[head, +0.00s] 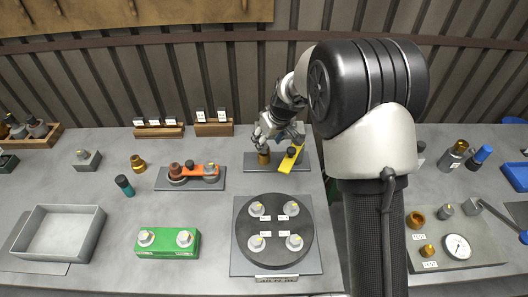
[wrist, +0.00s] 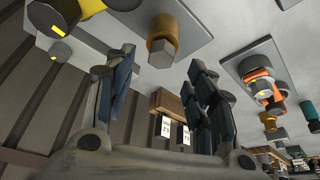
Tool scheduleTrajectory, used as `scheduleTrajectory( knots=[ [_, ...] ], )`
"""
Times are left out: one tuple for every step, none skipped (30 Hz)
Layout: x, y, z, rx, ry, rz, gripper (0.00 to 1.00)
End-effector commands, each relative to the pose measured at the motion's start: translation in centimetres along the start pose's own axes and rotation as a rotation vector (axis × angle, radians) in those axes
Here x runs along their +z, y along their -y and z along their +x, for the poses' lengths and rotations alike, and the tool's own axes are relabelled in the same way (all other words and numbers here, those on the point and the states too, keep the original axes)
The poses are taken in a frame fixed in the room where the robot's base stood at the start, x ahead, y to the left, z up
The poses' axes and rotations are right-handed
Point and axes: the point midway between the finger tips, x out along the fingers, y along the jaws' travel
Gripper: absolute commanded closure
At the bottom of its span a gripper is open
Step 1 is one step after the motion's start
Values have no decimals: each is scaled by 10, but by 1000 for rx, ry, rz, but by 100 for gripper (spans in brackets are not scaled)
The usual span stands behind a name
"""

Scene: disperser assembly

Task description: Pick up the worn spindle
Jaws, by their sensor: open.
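A short brass-coloured part (head: 264,156) stands upright on a dark plate (head: 252,165) at the back middle of the bench. It looks like the worn spindle, though the frames do not label it. In the wrist view it shows a brass collar (wrist: 176,26) and a grey hexagonal end, near the top middle, beyond the fingertips. My gripper (head: 268,136) is just above and beside it in the head view. In the wrist view my gripper (wrist: 163,75) has its two fingers wide apart with nothing between them. The part's contact with the fingers is not visible.
A yellow bar (head: 291,159) with a dark knob lies close right of the brass part. A plate with an orange link (head: 200,170) is to the left. A round dark turntable (head: 274,220) with several grey parts is in front. An empty grey tray (head: 60,232) stands front left.

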Motion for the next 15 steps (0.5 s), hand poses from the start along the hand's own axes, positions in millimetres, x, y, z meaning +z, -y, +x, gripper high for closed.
scheduleTrajectory(
  knots=[
    [1,0,7,-1,1,0,50],
    [2,0,11,-1,1,0,50],
    [3,1,17,-1,2,0,50],
    [3,1,22,-1,2,0,50],
    [4,1,28,-1,2,0,50],
    [4,1,34,-1,2,0,50],
    [4,1,39,-1,3,0,50],
    [4,1,42,-1,2,0,50],
    [3,1,46,-1,2,0,50],
    [3,1,48,-1,2,1,50],
    [3,1,49,-1,2,1,50],
    [3,1,49,-1,1,1,50],
    [3,1,49,0,1,1,50],
    [2,1,48,0,1,1,50],
    [2,1,48,0,1,1,50]
  ],
)
